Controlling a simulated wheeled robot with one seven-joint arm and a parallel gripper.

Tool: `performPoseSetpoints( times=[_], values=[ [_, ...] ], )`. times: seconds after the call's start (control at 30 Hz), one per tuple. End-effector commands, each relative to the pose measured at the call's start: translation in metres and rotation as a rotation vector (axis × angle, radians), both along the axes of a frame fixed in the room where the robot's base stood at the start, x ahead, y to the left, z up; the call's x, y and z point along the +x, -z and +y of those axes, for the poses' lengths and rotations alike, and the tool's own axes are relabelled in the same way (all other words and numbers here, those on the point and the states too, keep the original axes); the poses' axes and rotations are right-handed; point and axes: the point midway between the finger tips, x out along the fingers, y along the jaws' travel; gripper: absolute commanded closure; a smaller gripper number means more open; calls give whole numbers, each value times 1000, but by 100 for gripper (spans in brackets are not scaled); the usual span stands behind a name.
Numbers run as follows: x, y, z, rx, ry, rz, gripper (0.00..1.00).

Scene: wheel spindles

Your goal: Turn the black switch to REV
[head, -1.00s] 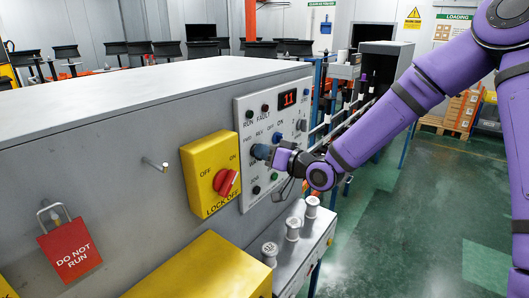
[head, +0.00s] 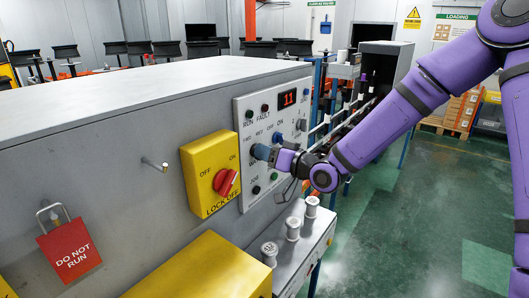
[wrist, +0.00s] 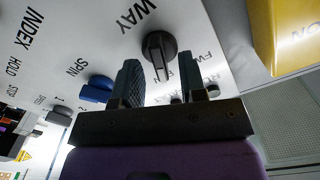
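The black switch (wrist: 160,48) is on the white control panel under the label WAY in the wrist view. Its raised bar runs roughly up and down in that picture. My gripper (wrist: 159,66) is open, with one fingertip on each side of the bar and a gap on both sides. The REV and FWD lettering is partly covered by the right finger, and I cannot tell which mark the bar points at. In the head view my gripper (head: 263,152) is at the panel face and hides the black switch.
A blue SPIN switch (wrist: 97,88) is close to the left finger. A yellow lock-off box (head: 208,172) with a red knob (head: 226,182) is left of the panel (head: 246,110). White spools (head: 292,229) stand on a ledge below.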

Motion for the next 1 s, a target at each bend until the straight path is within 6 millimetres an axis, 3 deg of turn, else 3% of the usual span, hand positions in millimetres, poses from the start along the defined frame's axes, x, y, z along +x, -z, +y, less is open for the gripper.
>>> performPoseSetpoints(
  times=[0.5, 1.0],
  values=[
    [-52, 0, -69, -2, 3, 0, 62],
    [-60, 0, -78, 0, 1, 0, 62]
  ],
)
